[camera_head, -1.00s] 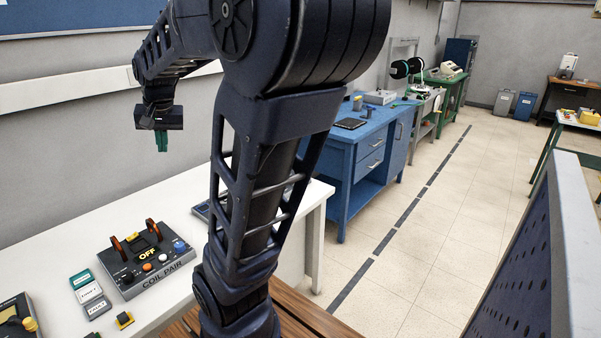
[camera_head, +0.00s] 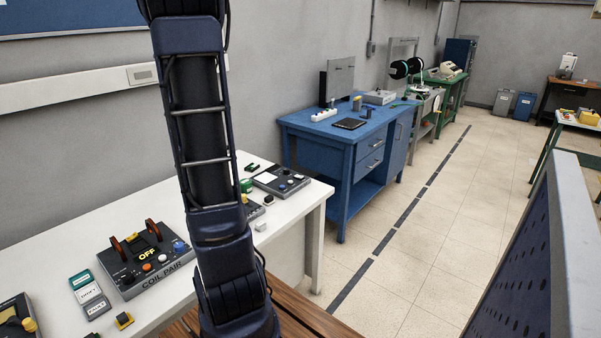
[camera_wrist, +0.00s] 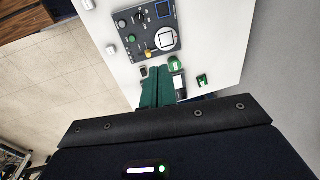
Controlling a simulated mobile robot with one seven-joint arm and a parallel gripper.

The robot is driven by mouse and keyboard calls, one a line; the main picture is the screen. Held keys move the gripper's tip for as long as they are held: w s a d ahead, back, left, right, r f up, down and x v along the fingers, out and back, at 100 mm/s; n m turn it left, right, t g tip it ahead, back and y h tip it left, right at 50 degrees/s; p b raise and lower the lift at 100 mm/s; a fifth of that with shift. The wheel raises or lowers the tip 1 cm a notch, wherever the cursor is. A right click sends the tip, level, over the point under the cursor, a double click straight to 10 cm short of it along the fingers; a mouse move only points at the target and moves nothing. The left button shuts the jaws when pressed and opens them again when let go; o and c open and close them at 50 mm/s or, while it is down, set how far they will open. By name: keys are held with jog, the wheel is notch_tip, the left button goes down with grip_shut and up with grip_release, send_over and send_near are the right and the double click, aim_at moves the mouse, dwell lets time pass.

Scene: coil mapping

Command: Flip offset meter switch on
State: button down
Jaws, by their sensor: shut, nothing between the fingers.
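My gripper (camera_wrist: 157,88) shows in the wrist view, with its green fingers together and empty. It hangs over the white table, pointing toward a small dark unit with a pale face (camera_wrist: 179,83), partly hidden by the fingers. A grey panel (camera_wrist: 140,38) with a screen, knobs and a white square lies beyond the fingertips. No label reading offset meter is legible, so I cannot tell which unit it is, nor how its switch stands. In the head view, a grey unit with a white square (camera_head: 280,181) lies at the table's far end; a smaller unit beside it is partly behind my arm.
The coil pair box (camera_head: 150,262) shows OFF on the white table (camera_head: 60,248). Label cards (camera_head: 90,294) lie beside it. Green pieces (camera_wrist: 202,80) lie near my fingers.

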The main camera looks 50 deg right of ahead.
jog(key=w+d+f+m, duration=0.1)
jog(key=d+f+m, duration=0.1)
jog(key=d, duration=0.4)
jog(key=w+d+f+m, duration=0.2)
jog(key=d+m, duration=0.1)
jog(key=d, duration=0.3)
jog(key=m+g, duration=0.4)
jog(key=m, duration=0.9)
send_over(301, 176)
jog(key=w, duration=0.2)
notch_tip(301, 176, down, 20)
jog(key=shift+w, duration=0.2)
jog(key=f, duration=0.4)
jog(key=s+f, duration=0.1)
jog(key=f, duration=0.4)
jog(key=s+f, duration=0.1)
jog(key=f, duration=0.4)
jog(key=shift+s, duration=0.15)
jog(key=shift+t, duration=0.3)
